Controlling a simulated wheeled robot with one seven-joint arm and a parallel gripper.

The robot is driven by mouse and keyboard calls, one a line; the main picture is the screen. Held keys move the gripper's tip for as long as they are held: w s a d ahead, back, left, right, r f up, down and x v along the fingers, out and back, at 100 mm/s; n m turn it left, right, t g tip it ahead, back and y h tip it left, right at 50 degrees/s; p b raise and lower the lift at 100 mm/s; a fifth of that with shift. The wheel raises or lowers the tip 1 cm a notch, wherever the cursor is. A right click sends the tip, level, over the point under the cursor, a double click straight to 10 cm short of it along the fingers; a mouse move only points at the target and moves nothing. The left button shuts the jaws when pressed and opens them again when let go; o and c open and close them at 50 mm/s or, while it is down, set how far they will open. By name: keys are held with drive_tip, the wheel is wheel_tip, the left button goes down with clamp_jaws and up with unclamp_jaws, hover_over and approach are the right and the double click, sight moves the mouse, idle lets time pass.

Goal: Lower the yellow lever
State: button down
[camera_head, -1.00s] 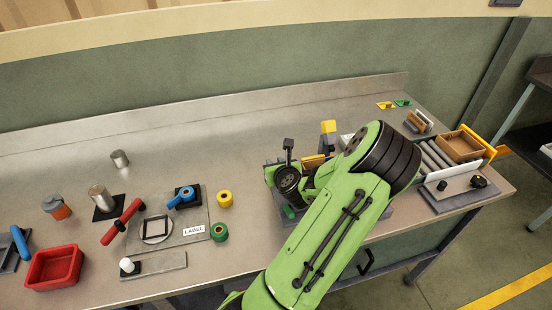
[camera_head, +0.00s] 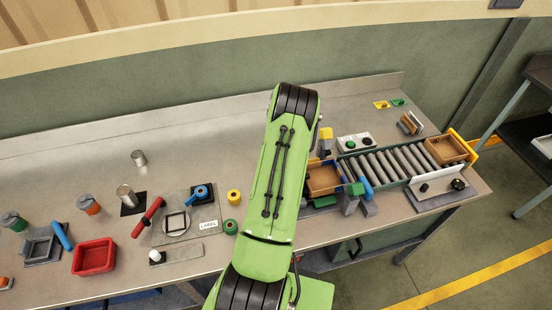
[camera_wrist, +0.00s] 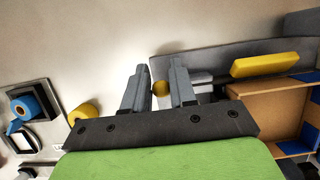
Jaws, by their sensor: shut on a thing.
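My gripper (camera_wrist: 160,92) has its two grey fingers either side of a round yellow knob, which appears to be the end of the yellow lever (camera_wrist: 160,88). It is shut on this knob. A grey piece runs right from behind the knob, partly hidden by the right finger. The lever's full length and tilt cannot be seen. In the head view my own green arm hides the gripper and the lever.
Right of the gripper are a yellow bar (camera_wrist: 265,65) and a wooden tray (camera_wrist: 265,105), also in the head view (camera_head: 323,178). A roller conveyor (camera_head: 385,163) leads right to another tray (camera_head: 446,150). A yellow tape roll (camera_wrist: 83,113) lies left.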

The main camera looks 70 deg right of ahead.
drive_tip(key=f+g+y+b, duration=0.1)
drive_tip(key=w+d+f+y+b, duration=0.1)
drive_tip(key=b, duration=0.1)
drive_tip(key=shift+d+g+y, duration=0.25)
drive_tip(key=shift+g+y, duration=0.15)
drive_tip(key=y+b, duration=0.1)
drive_tip(key=b, duration=0.1)
drive_tip(key=f+g+y+b, duration=0.1)
drive_tip(key=b, duration=0.1)
drive_tip(key=shift+w+d+b, duration=0.15)
drive_tip(key=shift+d+b, duration=0.1)
drive_tip(key=shift+b, duration=0.15)
drive_tip(key=shift+f+g+y+b, duration=0.1)
drive_tip(key=shift+g+y+b, duration=0.2)
drive_tip(key=shift+y+b, duration=0.15)
